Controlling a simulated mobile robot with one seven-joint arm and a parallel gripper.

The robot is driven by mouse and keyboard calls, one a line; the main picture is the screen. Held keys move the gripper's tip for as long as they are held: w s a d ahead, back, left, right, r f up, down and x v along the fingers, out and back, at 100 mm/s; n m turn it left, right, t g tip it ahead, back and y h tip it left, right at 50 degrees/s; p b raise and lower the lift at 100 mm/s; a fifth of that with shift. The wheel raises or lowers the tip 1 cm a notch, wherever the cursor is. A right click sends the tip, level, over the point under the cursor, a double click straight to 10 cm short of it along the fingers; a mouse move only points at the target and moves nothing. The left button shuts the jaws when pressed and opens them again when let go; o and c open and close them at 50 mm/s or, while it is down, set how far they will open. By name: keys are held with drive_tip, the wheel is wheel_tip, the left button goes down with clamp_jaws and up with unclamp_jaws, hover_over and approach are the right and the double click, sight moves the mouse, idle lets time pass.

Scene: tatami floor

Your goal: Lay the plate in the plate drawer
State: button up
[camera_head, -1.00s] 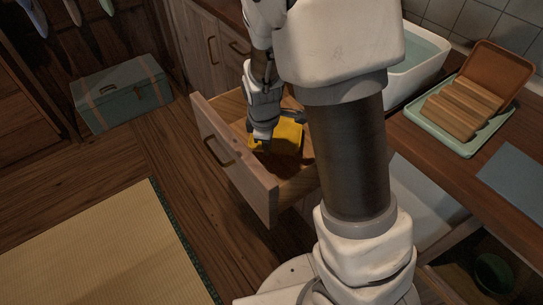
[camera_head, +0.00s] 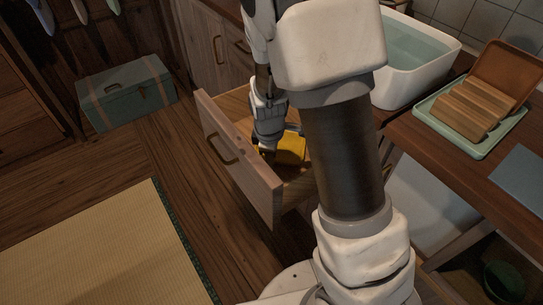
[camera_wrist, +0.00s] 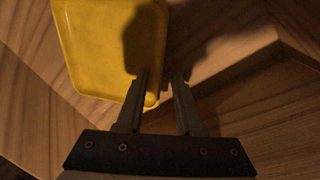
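The yellow square plate (camera_head: 291,149) is inside the pulled-out wooden drawer (camera_head: 244,170), partly hidden behind my gripper in the head view. In the wrist view the plate (camera_wrist: 100,45) lies at the upper left, and its near right corner reaches between my fingers. My gripper (camera_wrist: 160,76) has its two fingers apart, with a visible gap. The left finger overlaps the plate's corner; the right finger is clear of it. In the head view my gripper (camera_head: 268,148) points down into the drawer. Whether the plate rests fully flat is hard to tell.
The counter holds a white basin of water (camera_head: 415,60) and a pale green tray (camera_head: 480,148) with a wooden rack (camera_head: 465,105). A green chest (camera_head: 127,92) stands at the back left. A tatami mat (camera_head: 100,250) covers the left floor.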

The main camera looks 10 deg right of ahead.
drive_tip(key=s+d+r+m+t+y+p, duration=0.1)
drive_tip(key=s+r+m+p, duration=0.25)
drive_tip(key=r, duration=0.85)
drive_tip(key=s+r+m+t+p, duration=0.1)
drive_tip(key=s+r+m+p, duration=0.3)
drive_tip(key=r, duration=0.8)
drive_tip(key=s+d+r+m+t+b, duration=0.1)
drive_tip(key=s+d+r+m+b, duration=0.1)
drive_tip(key=s+r+m, duration=0.4)
drive_tip(key=s, duration=0.5)
drive_tip(key=shift+r+t, duration=0.3)
drive_tip(key=shift+r, duration=0.1)
wheel_tip(320, 180, up, 20)
drive_tip(key=p, duration=1.9)
drive_tip(key=shift+p, duration=0.3)
